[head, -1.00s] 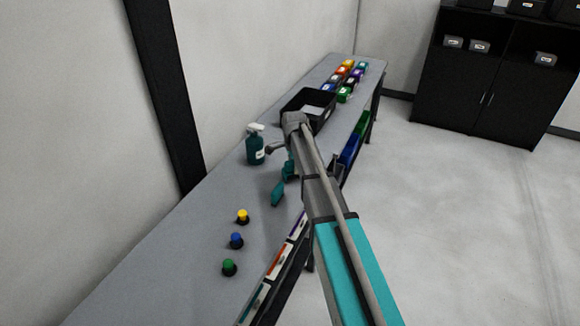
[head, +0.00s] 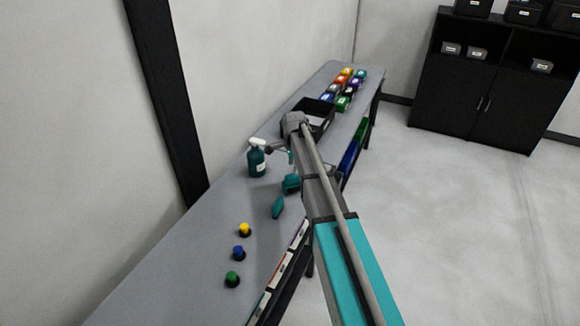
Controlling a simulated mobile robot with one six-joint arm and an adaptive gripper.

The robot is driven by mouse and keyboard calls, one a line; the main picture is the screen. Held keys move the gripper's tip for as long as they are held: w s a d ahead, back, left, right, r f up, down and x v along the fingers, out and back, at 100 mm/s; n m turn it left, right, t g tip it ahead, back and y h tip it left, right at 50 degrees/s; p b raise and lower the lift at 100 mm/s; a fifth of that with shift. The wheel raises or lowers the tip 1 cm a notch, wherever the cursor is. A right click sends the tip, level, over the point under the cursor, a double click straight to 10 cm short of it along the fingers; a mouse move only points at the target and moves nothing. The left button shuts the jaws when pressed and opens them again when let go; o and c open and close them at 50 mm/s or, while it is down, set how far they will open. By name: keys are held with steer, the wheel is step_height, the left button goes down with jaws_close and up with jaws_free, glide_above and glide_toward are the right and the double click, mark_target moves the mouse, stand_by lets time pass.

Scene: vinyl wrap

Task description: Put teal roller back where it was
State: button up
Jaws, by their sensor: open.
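Two teal items lie on the grey bench: a chunky teal piece (head: 291,184) beside my arm and a flatter teal piece (head: 277,207) nearer the camera. Which of them is the teal roller I cannot tell for sure. My gripper (head: 281,152) is open, just right of the teal spray bottle (head: 257,162) and beyond the chunky teal piece. It looks empty and apart from both teal pieces. My arm partly hides the gripper and the bench behind it.
Yellow (head: 245,230), blue (head: 239,252) and green (head: 232,279) knobs stand on the near bench. A black tray (head: 322,108) and several coloured items are farther back. The wall borders the bench's left side; a black cabinet (head: 487,95) stands at right.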

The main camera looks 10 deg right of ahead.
step_height(320, 180, up, 7)
steer(key=p, duration=0.6)
steer(key=shift+f, duration=0.2)
stand_by(0.5)
steer(key=shift+s, duration=0.15)
steer(key=s+a+n, duration=0.1)
steer(key=s+n, duration=1.5)
steer(key=s, duration=1.3)
steer(key=shift+a+f, duration=0.1)
